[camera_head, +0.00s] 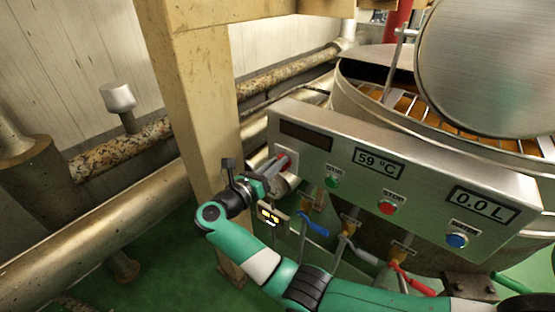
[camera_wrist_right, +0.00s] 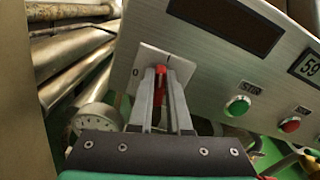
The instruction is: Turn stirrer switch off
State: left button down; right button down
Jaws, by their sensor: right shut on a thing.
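The stirrer switch is a red rotary knob (camera_wrist_right: 161,70) on a pale square plate (camera_wrist_right: 172,63) at the left end of the metal control panel (camera_head: 420,160). A "0" mark shows left of the knob in the right wrist view. My right gripper (camera_wrist_right: 161,84) is shut on the red knob, one finger on each side. The knob looks roughly upright there, its lower part hidden by the fingers. In the head view the right gripper (camera_head: 277,170) reaches the panel's left end from below, covering much of the switch. My left gripper is not in view.
The panel also has a green button (camera_head: 332,183), a red stop button (camera_head: 387,208), a blue water button (camera_head: 457,240) and displays. Blue (camera_head: 313,224), white and red (camera_head: 412,280) valve handles sit below. A beige post (camera_head: 195,90) stands close left; the kettle (camera_head: 350,95) is behind.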

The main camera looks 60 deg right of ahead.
jog(key=shift+w+d+f+n+p, duration=0.15)
jog(key=shift+n+p, duration=0.75)
jog(key=shift+n, duration=1.55)
jog(key=shift+w+a+f+n+p, duration=0.2)
jog(key=shift+n+p, duration=0.75)
jog(key=shift+n, duration=1.55)
jog(key=shift+w+d+f+n+p, duration=0.2)
jog(key=shift+n+p, duration=0.7)
jog(key=shift+n, duration=1.55)
jog(key=shift+s+f, duration=0.1)
jog(key=c, duration=0.9)
grip_release()
jog(key=shift+o, duration=0.2)
